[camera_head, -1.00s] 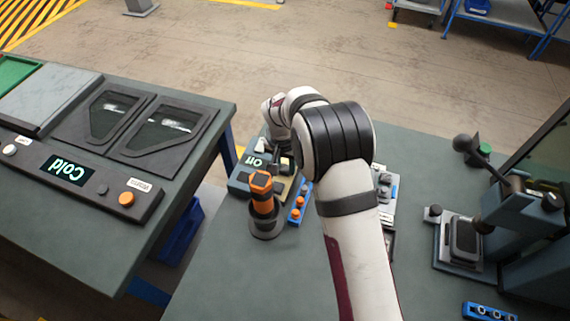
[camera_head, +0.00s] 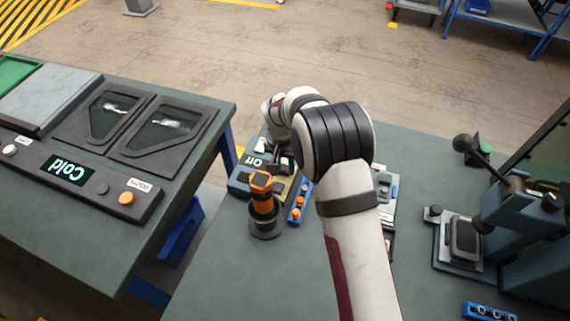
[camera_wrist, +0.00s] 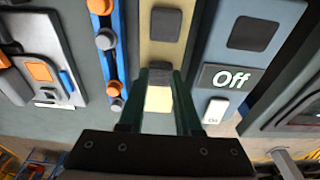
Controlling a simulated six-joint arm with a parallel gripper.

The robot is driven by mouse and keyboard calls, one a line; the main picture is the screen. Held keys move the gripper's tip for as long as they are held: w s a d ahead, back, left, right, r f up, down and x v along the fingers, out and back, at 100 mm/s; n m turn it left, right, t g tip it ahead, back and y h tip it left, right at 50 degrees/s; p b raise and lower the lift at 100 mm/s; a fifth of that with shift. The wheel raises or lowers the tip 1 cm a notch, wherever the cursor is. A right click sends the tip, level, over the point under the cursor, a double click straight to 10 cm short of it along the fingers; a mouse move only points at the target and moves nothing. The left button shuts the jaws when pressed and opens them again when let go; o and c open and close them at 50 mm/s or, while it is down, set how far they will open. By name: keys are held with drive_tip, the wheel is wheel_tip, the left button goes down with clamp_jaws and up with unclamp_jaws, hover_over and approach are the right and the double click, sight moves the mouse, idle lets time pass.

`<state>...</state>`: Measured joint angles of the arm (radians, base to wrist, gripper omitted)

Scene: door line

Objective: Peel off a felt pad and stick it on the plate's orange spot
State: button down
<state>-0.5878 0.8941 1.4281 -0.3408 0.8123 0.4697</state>
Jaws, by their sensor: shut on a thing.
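My gripper (camera_wrist: 160,74) is over a tan backing strip (camera_wrist: 160,53) in the wrist view. Its two dark green fingers stand either side of a small dark felt pad (camera_wrist: 160,78) and are shut on it. I cannot tell whether the pad is clear of the strip. Another dark pad (camera_wrist: 166,23) is on the strip farther up. A pale patch (camera_wrist: 159,100) shows between the fingers. A grey plate with an orange square spot (camera_wrist: 40,71) lies to the left.
A blue rail (camera_wrist: 119,45) with grey and orange knobs stands between strip and plate. A box with an "Off" display (camera_wrist: 230,78) is right of the strip. In the head view, an orange-handled tool (camera_head: 262,195) stands in a holder nearby, and a lever press (camera_head: 500,215) stands at right.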

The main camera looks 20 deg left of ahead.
sight(286, 169)
drive_tip(key=shift+r, duration=0.15)
idle(0.6)
drive_tip(key=shift+r, duration=3)
drive_tip(key=shift+d, duration=0.1)
